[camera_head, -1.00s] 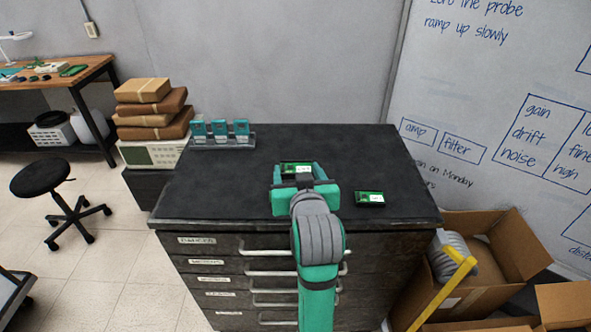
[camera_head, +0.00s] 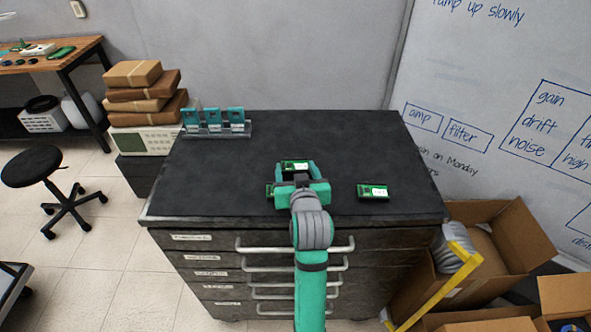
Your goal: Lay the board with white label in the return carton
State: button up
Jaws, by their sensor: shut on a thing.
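My gripper (camera_head: 297,174) is over the dark cabinet top, shut on a green board (camera_head: 293,165) that shows a pale patch. Its fingers and body hide part of this board, and I cannot tell its height above the top. A second green board (camera_head: 367,190) with a white label lies flat on the cabinet top to the right of my gripper. A green edge (camera_head: 269,190) shows just left of my gripper, mostly hidden. An open cardboard carton (camera_head: 520,239) stands on the floor right of the cabinet; I cannot read any marking on it.
The black drawer cabinet (camera_head: 225,185) has long handles at the front. A clear rack (camera_head: 217,129) with teal packs stands at its back left. A yellow bar (camera_head: 432,284) and a grey coil-like thing (camera_head: 453,249) are at the carton. More cartons (camera_head: 565,299) stand in front.

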jog(key=shift+s+a+f, duration=0.1)
jog(key=shift+f, duration=0.15)
jog(key=shift+f, duration=0.1)
jog(key=o, duration=1)
jog(key=shift+o, duration=0.2)
